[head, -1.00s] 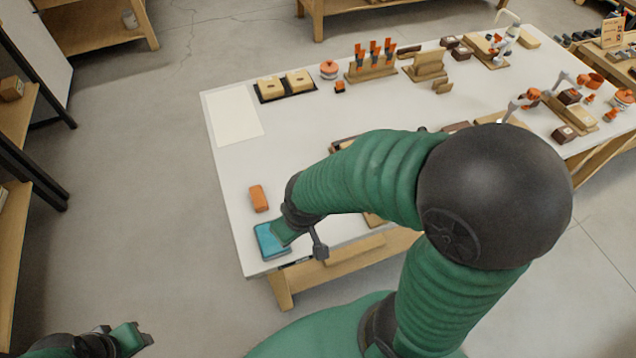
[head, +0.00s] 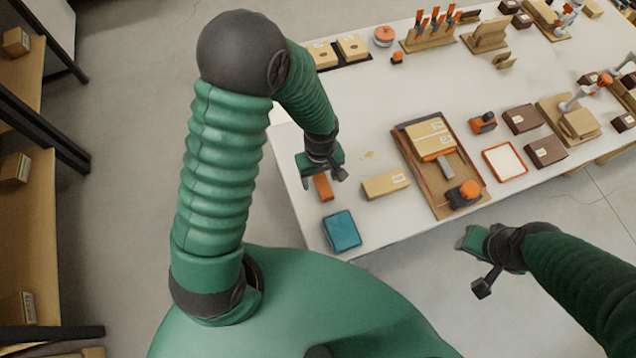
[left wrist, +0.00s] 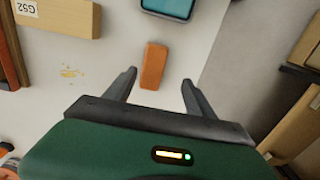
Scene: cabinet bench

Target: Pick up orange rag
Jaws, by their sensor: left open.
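The orange rag (head: 323,188) is a small flat block-like piece on the white table, near its left edge. My left gripper (head: 320,165) is right above it in the head view and hides part of it. In the left wrist view, the whole rag (left wrist: 154,66) shows between and slightly beyond the two spread fingers of my left gripper (left wrist: 159,80). The left gripper is open and empty; whether it touches the rag I cannot tell. My right gripper (head: 482,255) hangs off the table's front edge, away from the rag; its jaw gap is not clear.
A blue box-like item (head: 342,231) lies nearer the front edge. A cardboard-coloured block (head: 385,185) lies right of the rag, then a wooden tray (head: 476,202) with boxes and an orange-topped tool. The table (head: 384,97) is bare behind the rag.

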